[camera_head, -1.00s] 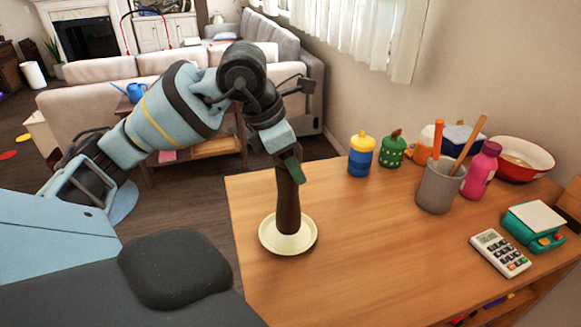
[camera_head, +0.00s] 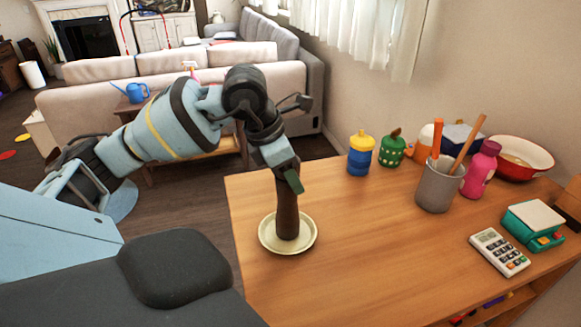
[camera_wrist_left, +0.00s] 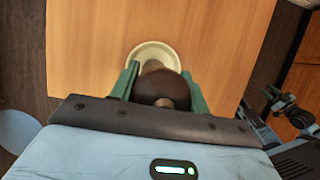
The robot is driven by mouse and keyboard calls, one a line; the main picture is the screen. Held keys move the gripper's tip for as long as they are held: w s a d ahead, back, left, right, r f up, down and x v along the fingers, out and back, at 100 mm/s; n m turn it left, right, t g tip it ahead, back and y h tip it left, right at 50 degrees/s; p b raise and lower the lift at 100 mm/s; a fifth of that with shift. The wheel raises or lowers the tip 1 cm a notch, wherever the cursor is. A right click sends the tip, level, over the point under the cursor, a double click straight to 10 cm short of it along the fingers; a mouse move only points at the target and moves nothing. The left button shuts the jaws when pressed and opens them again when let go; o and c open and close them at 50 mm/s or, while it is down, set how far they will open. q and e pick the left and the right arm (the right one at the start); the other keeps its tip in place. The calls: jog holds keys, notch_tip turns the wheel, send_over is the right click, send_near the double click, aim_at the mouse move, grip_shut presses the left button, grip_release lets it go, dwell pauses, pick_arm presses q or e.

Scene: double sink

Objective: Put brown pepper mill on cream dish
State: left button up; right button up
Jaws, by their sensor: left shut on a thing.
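The brown pepper mill (camera_head: 287,215) stands upright over the cream dish (camera_head: 267,243) near the left edge of the wooden table. Its base looks to be on the dish or just above it; I cannot tell whether they touch. My left gripper (camera_head: 289,178) is shut on the upper part of the mill. In the left wrist view the green fingers flank the mill's round top (camera_wrist_left: 161,87), and the dish rim (camera_wrist_left: 152,47) shows beyond it.
A grey utensil cup (camera_head: 436,188), a pink bottle (camera_head: 481,172), a yellow and blue jar (camera_head: 361,155) and a green jar (camera_head: 392,151) stand toward the back right. A calculator (camera_head: 499,252) and a teal scale (camera_head: 533,227) lie at the right. The table middle (camera_head: 370,235) is clear.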

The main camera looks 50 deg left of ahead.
pick_arm(q)
jog(key=o, duration=1.5)
jog(key=shift+f, duration=0.1)
jog(key=shift+s+r, duration=0.1)
jog(key=shift+r, duration=0.4)
jog(key=p+v, duration=0.1)
jog(key=v, duration=1)
jog(key=shift+s+a+r, duration=0.1)
